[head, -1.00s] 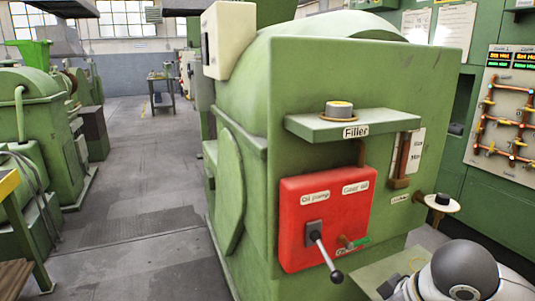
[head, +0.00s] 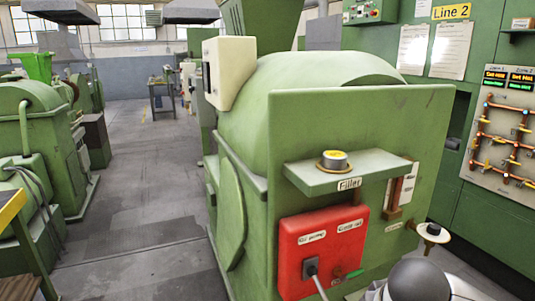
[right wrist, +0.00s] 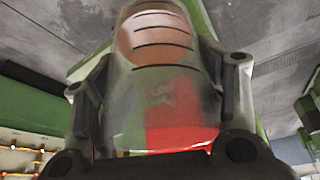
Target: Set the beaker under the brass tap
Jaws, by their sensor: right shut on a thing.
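A clear glass beaker (right wrist: 165,95) with dark marking lines fills the middle of the right wrist view. My right gripper (right wrist: 168,70) is shut on it, with a finger on each side. Red shows through the lower part of the glass. In the head view, a small tap with a green lever (head: 352,275) sits low on the red panel (head: 318,240); I cannot tell for sure that it is the brass tap. Only the grey rounded wrist of my right arm shows at the bottom of the head view, and the beaker is not clear there. My left gripper is out of view.
The green machine (head: 290,120) stands in the middle. A small round plate (head: 433,233) sticks out at the machine's right. The aisle floor (head: 150,180) at left is clear.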

